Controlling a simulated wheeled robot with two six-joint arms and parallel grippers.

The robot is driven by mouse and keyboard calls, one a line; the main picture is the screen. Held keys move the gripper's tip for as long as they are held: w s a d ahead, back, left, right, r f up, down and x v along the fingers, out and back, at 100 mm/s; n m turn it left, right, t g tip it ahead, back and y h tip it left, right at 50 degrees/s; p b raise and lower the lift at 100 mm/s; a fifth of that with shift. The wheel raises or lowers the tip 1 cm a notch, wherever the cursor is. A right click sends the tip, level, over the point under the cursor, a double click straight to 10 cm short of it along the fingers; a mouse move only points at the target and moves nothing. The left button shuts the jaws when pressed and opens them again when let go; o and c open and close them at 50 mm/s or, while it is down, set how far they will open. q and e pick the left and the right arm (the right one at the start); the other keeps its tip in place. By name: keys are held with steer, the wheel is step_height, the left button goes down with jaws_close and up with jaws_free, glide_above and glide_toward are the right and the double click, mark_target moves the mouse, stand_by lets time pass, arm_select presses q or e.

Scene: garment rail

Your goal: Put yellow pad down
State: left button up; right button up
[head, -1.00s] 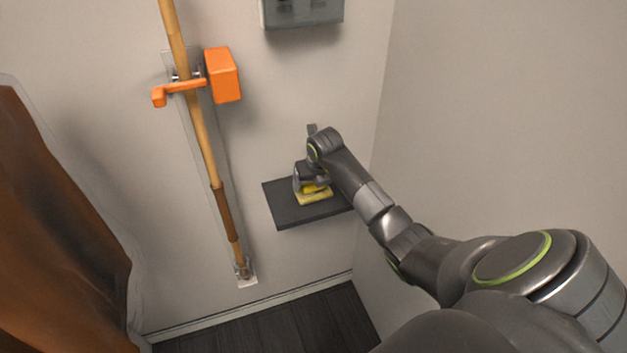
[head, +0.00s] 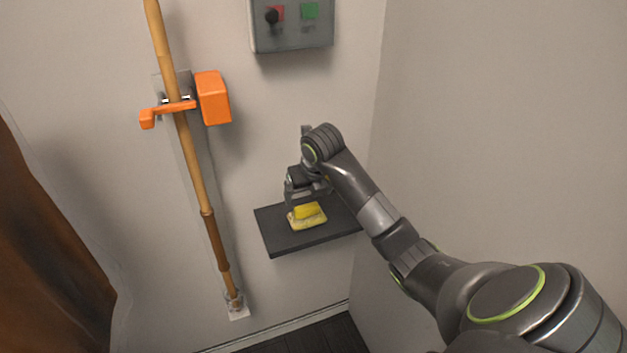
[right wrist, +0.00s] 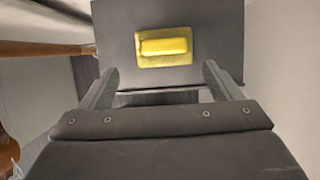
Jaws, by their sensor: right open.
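The yellow pad (head: 307,216) lies on the dark wall shelf (head: 283,240). It has a brighter raised block on a paler yellow base. In the right wrist view the pad (right wrist: 164,46) lies flat on the shelf (right wrist: 115,35), beyond the fingertips and between their lines. My right gripper (head: 306,197) is just above the pad, open and empty. Its two fingers (right wrist: 160,78) stand wide apart in the right wrist view, and nothing is between them. My left gripper is not in view.
A wooden pole (head: 193,150) with an orange clamp (head: 213,98) stands against the wall left of the shelf. A grey box with a red and a green patch (head: 291,30) is on the wall above. A brown hanging thing (head: 45,240) is at far left. A side wall bounds the right.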

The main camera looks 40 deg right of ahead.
steer(key=p+v, duration=0.2)
steer(key=v, duration=0.6)
stand_by(0.4)
